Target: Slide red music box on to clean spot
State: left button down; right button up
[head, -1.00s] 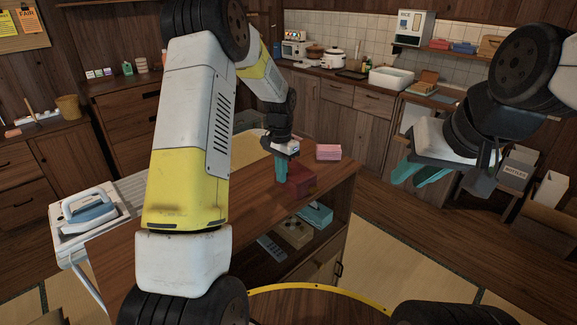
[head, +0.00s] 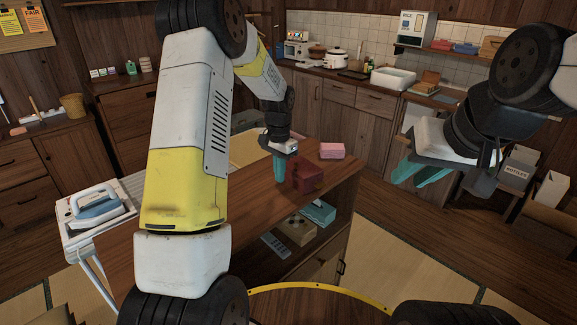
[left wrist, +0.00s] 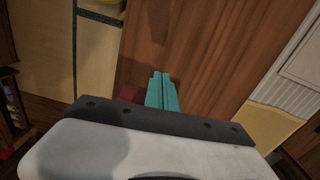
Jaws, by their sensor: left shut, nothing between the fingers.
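The red music box (head: 306,174) stands on the wooden cabinet top (head: 215,235), near its right edge in the head view. My left gripper (head: 280,170) is shut and empty, its teal fingers pointing down just left of the box. I cannot tell whether they touch it. In the left wrist view the shut fingers (left wrist: 162,92) are above the wood, and a dark red patch of the box (left wrist: 130,90) shows to their left, mostly hidden. My right gripper (head: 425,172) is held out at the right, over the floor, its teal fingers apart. No clean spot can be made out.
A pink stack (head: 332,150) lies on the cabinet top behind the box. A teal-and-white box (head: 318,212) and other items sit on the shelf below. An iron (head: 97,208) stands at the left. The near cabinet top is largely clear.

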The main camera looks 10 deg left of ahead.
pick_arm(q)
notch_tip(320, 180, up, 9)
jog(key=s+r+n+t+h, duration=0.1)
jog(key=s+r+n+t, duration=0.2)
jog(key=s+r, duration=1)
jog(key=s+n+t+h, duration=0.1)
jog(key=s+n+t, duration=0.2)
jog(key=s, duration=1.3)
jog(key=shift+r, duration=0.3)
pick_arm(e)
jog(key=shift+w+d, duration=0.1)
jog(key=shift+w, duration=0.1)
jog(key=shift+o, duration=0.4)
